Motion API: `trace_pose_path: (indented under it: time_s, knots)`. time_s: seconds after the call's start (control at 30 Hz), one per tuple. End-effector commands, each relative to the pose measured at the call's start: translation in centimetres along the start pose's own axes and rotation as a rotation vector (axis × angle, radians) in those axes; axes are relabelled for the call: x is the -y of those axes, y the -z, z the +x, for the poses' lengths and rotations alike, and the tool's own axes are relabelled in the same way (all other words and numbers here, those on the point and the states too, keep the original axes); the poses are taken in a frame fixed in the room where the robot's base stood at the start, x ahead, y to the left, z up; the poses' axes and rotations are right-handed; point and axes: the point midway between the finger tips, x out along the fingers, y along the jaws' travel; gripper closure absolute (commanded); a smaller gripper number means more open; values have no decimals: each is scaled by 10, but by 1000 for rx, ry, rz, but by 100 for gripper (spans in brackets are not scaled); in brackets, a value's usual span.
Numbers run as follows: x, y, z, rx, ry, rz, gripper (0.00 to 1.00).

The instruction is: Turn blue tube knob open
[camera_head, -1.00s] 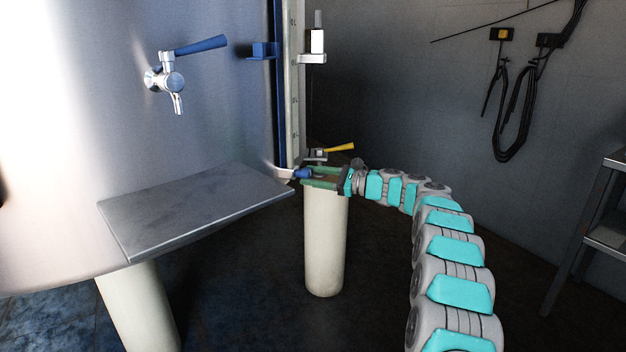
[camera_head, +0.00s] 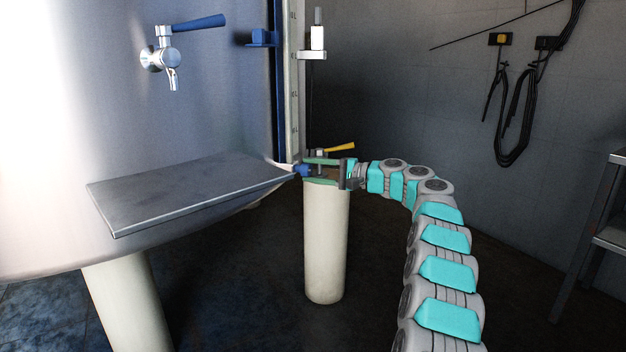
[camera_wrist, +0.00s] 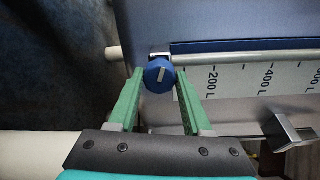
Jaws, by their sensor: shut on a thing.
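In the head view the knob (camera_head: 302,170) sits low by the tank's edge. My gripper (camera_wrist: 160,78) has its two green fingers on either side of the knob, shut on it near the fingertips. In the head view my gripper (camera_head: 308,171) reaches it from the right, one finger above the other. The contact surfaces are partly hidden.
A clear tube (camera_wrist: 230,58) runs beside a litre scale (camera_wrist: 250,80). A steel tap with a blue lever (camera_head: 200,23) is on the tank, above a metal shelf (camera_head: 180,192). A yellow lever (camera_head: 338,148) lies just behind my gripper. A pale leg (camera_head: 326,240) stands below.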

Motion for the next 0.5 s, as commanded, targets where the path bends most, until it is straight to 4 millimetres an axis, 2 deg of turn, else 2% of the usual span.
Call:
trace_pose_path:
  time_s: [0.03,0.5]
  knots:
    - [-6,1,0,-1,-3,-41,100]
    - [-4,0,1,-9,-5,-306,100]
